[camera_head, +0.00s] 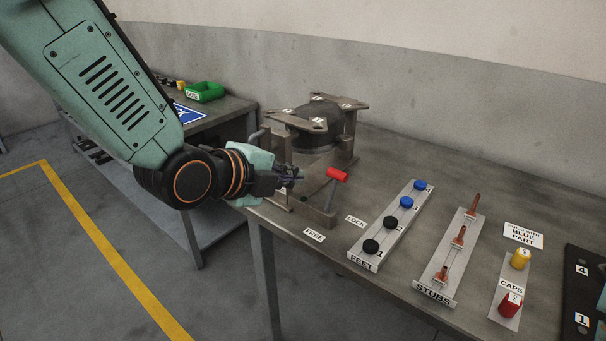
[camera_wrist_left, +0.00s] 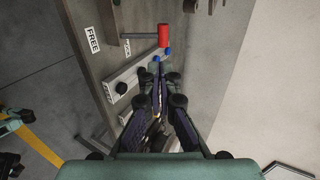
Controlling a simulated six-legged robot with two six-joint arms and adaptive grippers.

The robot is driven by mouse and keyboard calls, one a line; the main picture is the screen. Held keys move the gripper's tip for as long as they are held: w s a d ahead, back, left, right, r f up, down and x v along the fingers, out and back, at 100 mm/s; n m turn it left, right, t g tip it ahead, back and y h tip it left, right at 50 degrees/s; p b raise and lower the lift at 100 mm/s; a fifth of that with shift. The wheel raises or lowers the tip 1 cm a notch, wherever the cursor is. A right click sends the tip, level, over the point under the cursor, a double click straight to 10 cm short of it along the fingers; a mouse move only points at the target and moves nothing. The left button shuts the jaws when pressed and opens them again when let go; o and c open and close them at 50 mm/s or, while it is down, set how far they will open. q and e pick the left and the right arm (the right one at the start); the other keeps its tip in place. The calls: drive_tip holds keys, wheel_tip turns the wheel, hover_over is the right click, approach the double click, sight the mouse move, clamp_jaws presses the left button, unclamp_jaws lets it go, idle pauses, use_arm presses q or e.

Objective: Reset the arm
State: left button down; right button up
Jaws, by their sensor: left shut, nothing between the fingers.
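My left arm comes in from the upper left in the head view. Its gripper (camera_head: 296,178) is shut and empty above the table's left front edge, just left of a red-handled lever (camera_head: 338,174) on the metal clamp fixture. In the left wrist view, the shut fingers (camera_wrist_left: 157,72) show in the middle, and the red handle (camera_wrist_left: 163,36) is beyond their tips. The fixture holds a dark round compressor (camera_head: 316,124). The gap between fingers and fixture is hard to judge. My right gripper is not in view.
A FEET rack (camera_head: 392,232) with black and blue feet, a STUBS rack (camera_head: 452,262) with copper stubs, and a CAPS plate (camera_head: 505,312) with yellow and red caps stand on the table. A green bin (camera_head: 204,92) is on the back left bench. The floor at left is clear.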

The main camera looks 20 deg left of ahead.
use_arm(q)
drive_tip(key=s+a+f+n+g+y, duration=0.25)
drive_tip(key=s+f+n, duration=0.35)
drive_tip(key=f+n, duration=0.5)
drive_tip(key=s+a+f+n+g+y, duration=0.1)
drive_tip(key=s+f+n+g, duration=0.3)
drive_tip(key=f+n, duration=0.65)
drive_tip(key=s+f+g, duration=0.2)
drive_tip(key=s+f, duration=0.4)
drive_tip(key=s, duration=0.5)
drive_tip(key=s+f+g, duration=0.3)
drive_tip(key=s+f, duration=0.4)
drive_tip(key=s, duration=0.4)
drive_tip(key=shift+s+a+f+n+y, duration=0.25)
drive_tip(key=shift+s+a+n+y, duration=0.1)
drive_tip(key=shift+a+n, duration=0.1)
